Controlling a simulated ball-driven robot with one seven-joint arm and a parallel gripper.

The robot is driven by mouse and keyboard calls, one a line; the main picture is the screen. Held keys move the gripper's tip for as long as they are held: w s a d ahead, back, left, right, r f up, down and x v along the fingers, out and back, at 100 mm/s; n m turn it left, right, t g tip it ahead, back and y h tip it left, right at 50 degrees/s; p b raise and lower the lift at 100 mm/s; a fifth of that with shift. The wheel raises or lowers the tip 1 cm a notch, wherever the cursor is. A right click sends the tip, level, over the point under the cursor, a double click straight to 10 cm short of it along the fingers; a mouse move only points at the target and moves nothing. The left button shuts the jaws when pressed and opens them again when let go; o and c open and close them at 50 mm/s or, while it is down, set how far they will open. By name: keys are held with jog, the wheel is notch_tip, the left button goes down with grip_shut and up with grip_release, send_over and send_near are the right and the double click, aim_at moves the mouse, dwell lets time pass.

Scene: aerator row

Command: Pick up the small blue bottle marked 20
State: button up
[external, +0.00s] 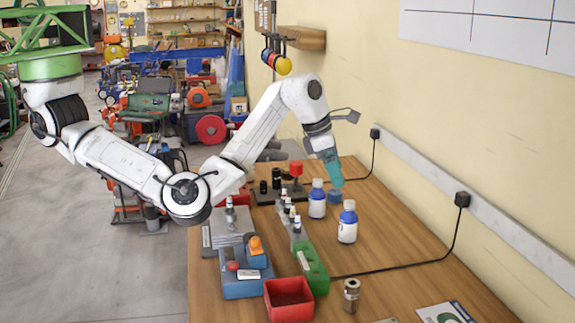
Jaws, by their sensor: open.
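My gripper (335,183) hangs over the far part of the wooden table, its teal end pointing down. The gap between its fingers is too small to make out, and I see nothing held in it.
On the wooden table (400,262) stand a red bin (289,300), a green block (312,270), a blue tray (243,287), a metal cylinder (351,295) and several small dropper-like bottles. Black cables run to the wall at right. The table's right middle is mostly clear.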

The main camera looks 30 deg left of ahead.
aim_at(350, 202)
jog(key=shift+g, duration=0.3)
jog(key=d+f, duration=0.1)
jog(key=s+d+f, duration=0.1)
jog(key=f, duration=0.1)
jog(key=d+f, duration=0.1)
jog(key=shift+s+d+f, duration=0.2)
jog(key=shift+d+f, duration=0.1)
jog(key=shift+f, duration=0.1)
jog(key=shift+w+x, duration=0.15)
jog(key=shift+x, duration=1.25)
jog(key=shift+w+x, duration=0.2)
jog(key=shift+x, duration=1.2)
jog(key=shift+c, duration=0.4)
jog(key=c, duration=1)
jog(key=shift+c, duration=0.5)
jog(key=shift+r+h, duration=0.2)
jog(key=shift+h, duration=0.1)
